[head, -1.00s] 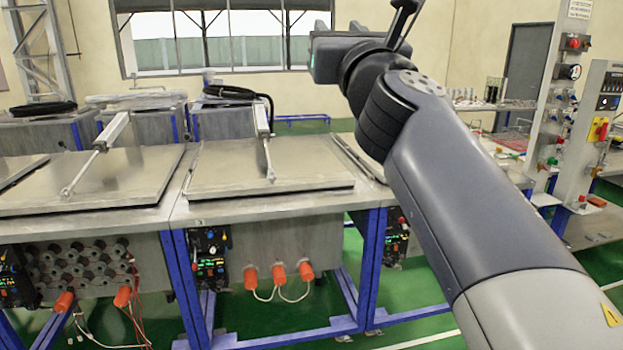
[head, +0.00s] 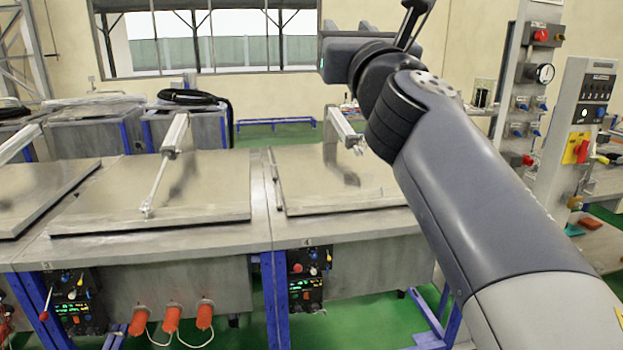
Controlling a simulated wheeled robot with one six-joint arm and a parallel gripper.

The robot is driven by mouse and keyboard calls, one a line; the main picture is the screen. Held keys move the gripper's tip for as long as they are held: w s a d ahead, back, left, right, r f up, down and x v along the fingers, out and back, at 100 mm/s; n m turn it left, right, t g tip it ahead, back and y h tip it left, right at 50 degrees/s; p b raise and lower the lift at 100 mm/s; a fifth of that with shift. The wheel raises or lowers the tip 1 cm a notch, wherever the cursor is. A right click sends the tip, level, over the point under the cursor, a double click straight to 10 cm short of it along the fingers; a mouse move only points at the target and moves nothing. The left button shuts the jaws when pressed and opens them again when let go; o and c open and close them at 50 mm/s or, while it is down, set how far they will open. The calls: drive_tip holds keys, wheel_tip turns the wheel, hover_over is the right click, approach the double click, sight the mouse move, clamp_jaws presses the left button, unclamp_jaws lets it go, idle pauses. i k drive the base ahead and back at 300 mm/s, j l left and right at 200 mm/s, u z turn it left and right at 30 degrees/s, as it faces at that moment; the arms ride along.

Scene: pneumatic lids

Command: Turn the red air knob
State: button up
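Several red controls are in view, and I cannot tell which one is the air knob. A small red knob (head: 297,268) sits on the black control box marked 4 (head: 306,290), under the front edge of a steel bench. Another red knob (head: 541,35) is high on a grey upright panel at the right, and a lower red knob (head: 527,160) is on the same panel. My gripper (head: 412,22) is at the top of the view, at the end of my raised arm, apart from all of these. Its fingers are partly cut off, so its opening is unclear.
Steel benches with flat lids (head: 155,192) and piston arms cross the middle. A second control box (head: 72,300) with a red-tipped lever is at lower left. Orange plugs (head: 171,319) hang below the bench. A grey switch cabinet (head: 565,130) stands right. Green floor shows beneath.

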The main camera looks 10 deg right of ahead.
sight(540, 36)
drive_tip(key=i+l, duration=0.15)
drive_tip(key=l, duration=0.4)
drive_tip(key=i+l, duration=0.15)
drive_tip(key=l, duration=0.35)
drive_tip(key=i+l, duration=0.15)
drive_tip(key=l, duration=0.4)
drive_tip(key=i+l, duration=0.15)
drive_tip(key=l, duration=0.4)
drive_tip(key=i+l, duration=0.15)
drive_tip(key=l, duration=0.35)
drive_tip(key=i+l, duration=0.15)
drive_tip(key=l, duration=0.4)
drive_tip(key=i+l, duration=0.2)
drive_tip(key=l, duration=0.3)
drive_tip(key=i+l, duration=0.15)
drive_tip(key=l, duration=0.4)
